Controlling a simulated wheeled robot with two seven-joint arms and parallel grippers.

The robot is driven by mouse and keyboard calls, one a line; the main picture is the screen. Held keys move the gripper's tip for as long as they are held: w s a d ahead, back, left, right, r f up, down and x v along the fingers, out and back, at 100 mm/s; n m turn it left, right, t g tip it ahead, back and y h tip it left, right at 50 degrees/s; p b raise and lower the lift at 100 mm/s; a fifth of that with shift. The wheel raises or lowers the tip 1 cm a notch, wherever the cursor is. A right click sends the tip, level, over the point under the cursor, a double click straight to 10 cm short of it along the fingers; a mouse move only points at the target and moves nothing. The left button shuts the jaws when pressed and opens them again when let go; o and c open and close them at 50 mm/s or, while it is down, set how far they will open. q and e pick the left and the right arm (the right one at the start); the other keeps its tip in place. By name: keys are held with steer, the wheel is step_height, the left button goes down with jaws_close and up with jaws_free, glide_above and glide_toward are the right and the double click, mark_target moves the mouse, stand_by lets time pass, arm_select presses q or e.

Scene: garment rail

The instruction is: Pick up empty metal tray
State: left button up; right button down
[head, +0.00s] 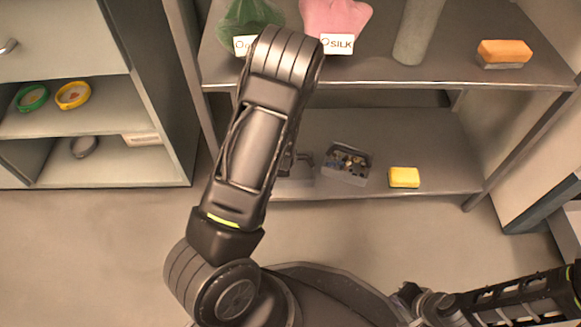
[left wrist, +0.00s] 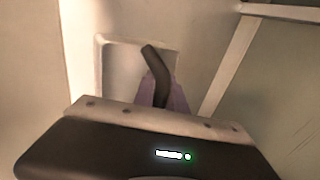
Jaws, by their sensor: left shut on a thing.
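An empty metal tray (head: 295,178) is on the lower shelf in the head view, mostly hidden behind my left arm. In the left wrist view a pale tray rim (left wrist: 104,62) shows beyond my left gripper (left wrist: 150,52). One dark finger of it reaches to the tray; the other finger is not clear. The left gripper is shut on the tray, though the contact itself is hard to see. In the head view a bit of this gripper (head: 301,158) shows beside the arm at the tray. My right gripper (head: 425,300) is low at the right, away from the shelves; its fingers are unclear.
A second metal tray (head: 345,176) with small parts and a yellow sponge (head: 404,177) are right of the empty tray. The upper shelf (head: 440,76) holds green and pink bags, a grey cylinder and an orange block. A cabinet (head: 150,170) stands left. The floor in front is bare.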

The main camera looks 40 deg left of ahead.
arm_select(q)
jaws_close()
step_height(320, 180, up, 10)
steer(key=p, duration=0.5)
steer(key=shift+p, duration=0.3)
stand_by(0.4)
